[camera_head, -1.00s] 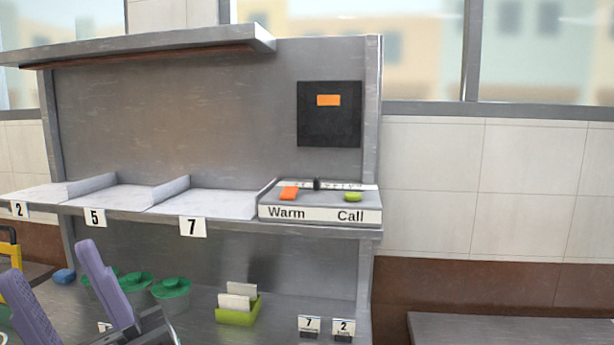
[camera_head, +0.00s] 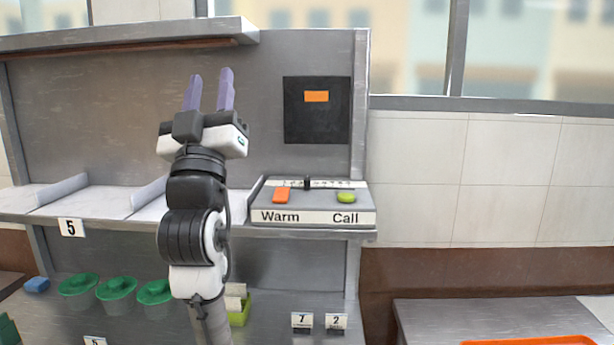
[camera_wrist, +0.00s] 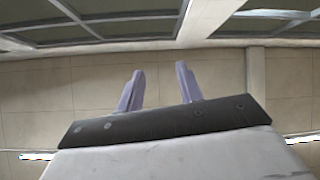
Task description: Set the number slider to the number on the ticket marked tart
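The number slider is a small black knob (camera_head: 307,183) on a pale strip with small marks, at the back of the control box (camera_head: 312,216) labelled Warm and Call. The marks are too small to read. Two small tickets stand at the lower right of the counter, one showing 7 (camera_head: 302,321) and one showing 2 (camera_head: 337,322). The words under their numbers are too small to read. My gripper (camera_head: 210,82) points up in front of the back panel, left of the box, with its purple fingers apart and empty. In the wrist view the fingers (camera_wrist: 160,85) also stand apart.
An orange button (camera_head: 281,196) and a green button (camera_head: 346,197) sit on the box. A black board (camera_head: 317,120) hangs above. Green-lidded pots (camera_head: 117,288) and a green holder (camera_head: 240,312) stand below the shelf. A side table (camera_head: 500,318) is at right.

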